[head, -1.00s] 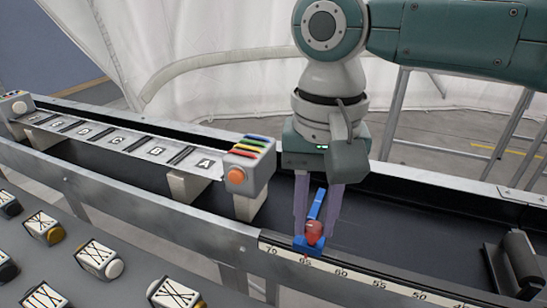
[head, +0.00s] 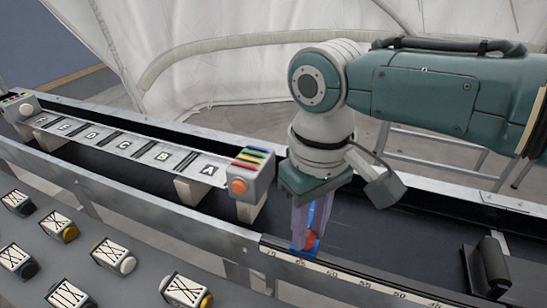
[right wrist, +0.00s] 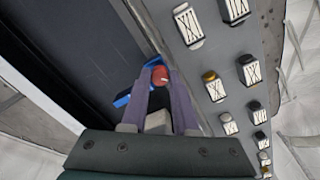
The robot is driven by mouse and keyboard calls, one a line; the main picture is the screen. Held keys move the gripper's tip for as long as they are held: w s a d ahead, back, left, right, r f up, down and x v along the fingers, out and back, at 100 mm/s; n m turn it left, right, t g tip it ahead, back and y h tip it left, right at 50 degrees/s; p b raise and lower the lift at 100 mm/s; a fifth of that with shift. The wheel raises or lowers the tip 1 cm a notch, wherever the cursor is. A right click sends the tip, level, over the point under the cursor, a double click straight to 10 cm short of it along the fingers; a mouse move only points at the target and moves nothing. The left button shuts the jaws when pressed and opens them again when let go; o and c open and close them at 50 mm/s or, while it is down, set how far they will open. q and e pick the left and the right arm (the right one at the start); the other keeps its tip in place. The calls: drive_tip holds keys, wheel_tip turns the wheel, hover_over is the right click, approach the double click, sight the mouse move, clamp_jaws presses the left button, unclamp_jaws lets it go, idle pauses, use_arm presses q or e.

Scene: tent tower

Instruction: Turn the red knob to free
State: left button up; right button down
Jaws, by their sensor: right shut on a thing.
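The red knob (head: 311,238) sits on a blue slider piece with a blue bar (head: 328,212) at the near rail, by the number scale (head: 340,277). My right gripper (head: 305,240) points down at it, its purple fingers around the knob, shut on it. In the right wrist view the knob (right wrist: 159,75) shows between the fingertips, with blue parts (right wrist: 123,100) beside it. The fingers hide part of the knob in the head view, and I cannot read its setting. My left gripper is not in view.
A lettered plate (head: 130,147) ends in a box with an orange button (head: 238,186), left of my right gripper. Several marked blocks (head: 113,255) sit on the grey panel in front. A black roller (head: 492,268) stands at right. The dark trough between is clear.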

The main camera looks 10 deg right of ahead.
sight(308, 235)
drive_tip(key=shift+n, duration=0.3)
drive_tip(key=c, duration=0.7)
unclamp_jaws()
drive_tip(key=shift+r, duration=0.1)
wheel_tip(308, 235, up, 10)
drive_tip(key=shift+f+p, duration=0.1)
drive_tip(key=shift+p, duration=0.85)
